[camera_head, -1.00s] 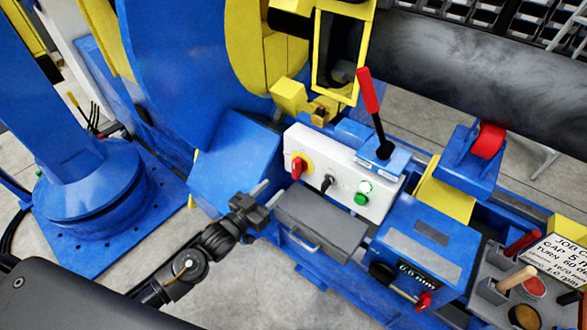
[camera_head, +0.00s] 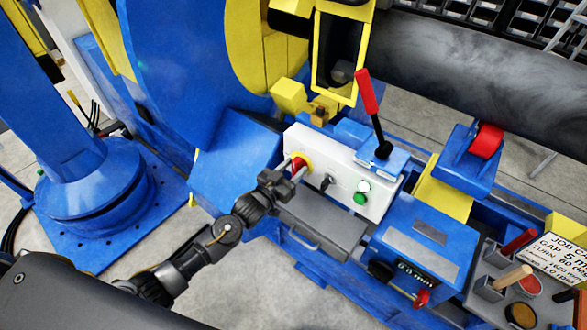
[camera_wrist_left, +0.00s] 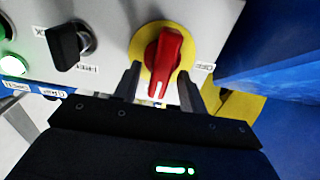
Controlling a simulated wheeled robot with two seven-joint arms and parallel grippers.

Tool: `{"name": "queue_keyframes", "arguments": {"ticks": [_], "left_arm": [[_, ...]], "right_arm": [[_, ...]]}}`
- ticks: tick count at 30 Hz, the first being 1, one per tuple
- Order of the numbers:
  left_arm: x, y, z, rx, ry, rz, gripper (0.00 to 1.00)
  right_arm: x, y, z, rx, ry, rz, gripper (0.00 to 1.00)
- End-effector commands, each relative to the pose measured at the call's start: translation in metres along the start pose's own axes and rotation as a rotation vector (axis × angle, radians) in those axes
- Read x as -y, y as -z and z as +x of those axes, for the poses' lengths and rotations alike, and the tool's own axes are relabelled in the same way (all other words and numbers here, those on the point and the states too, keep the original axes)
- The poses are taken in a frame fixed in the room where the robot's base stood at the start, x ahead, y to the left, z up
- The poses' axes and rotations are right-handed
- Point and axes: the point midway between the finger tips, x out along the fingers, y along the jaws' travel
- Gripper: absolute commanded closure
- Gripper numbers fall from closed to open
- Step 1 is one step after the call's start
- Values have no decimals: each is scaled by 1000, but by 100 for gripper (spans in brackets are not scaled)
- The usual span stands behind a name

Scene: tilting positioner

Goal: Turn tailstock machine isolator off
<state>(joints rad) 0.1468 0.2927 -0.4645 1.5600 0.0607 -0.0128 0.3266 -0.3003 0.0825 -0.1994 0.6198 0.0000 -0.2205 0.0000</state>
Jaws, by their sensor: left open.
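The isolator is a red rotary knob (camera_wrist_left: 165,58) on a yellow round plate (camera_wrist_left: 143,46), at the left end of a white control panel (camera_head: 335,171). In the head view the red knob (camera_head: 298,164) is partly hidden by my left gripper (camera_head: 291,170). In the left wrist view my left gripper (camera_wrist_left: 158,82) is open, with one fingertip on each side of the knob's lower part. I cannot tell whether the fingers touch it. An "OFF" label sits right of the yellow plate in the wrist view. My right gripper is not in view.
A black selector switch (camera_wrist_left: 69,45) and a lit green button (camera_wrist_left: 12,65) share the panel. A black lever with a red grip (camera_head: 367,92) rises behind it. A grey box with a handle (camera_head: 322,225) lies below the panel, close to my left arm.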

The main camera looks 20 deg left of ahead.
Motion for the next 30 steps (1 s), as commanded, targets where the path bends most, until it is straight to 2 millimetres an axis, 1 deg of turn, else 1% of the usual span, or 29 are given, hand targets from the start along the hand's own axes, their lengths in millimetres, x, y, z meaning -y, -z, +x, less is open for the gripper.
{"name": "queue_keyframes", "arguments": {"ticks": [4,5,14,23,30], "left_arm": [[0,0,0,0,0,0,58],[0,0,0,0,0,0,61],[0,0,0,0,-1,0,100],[0,0,0,0,0,-32,100],[2,2,0,0,1,-164,100]], "right_arm": [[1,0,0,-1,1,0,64],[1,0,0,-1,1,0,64],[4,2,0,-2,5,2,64],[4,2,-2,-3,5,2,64],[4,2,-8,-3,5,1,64]]}}
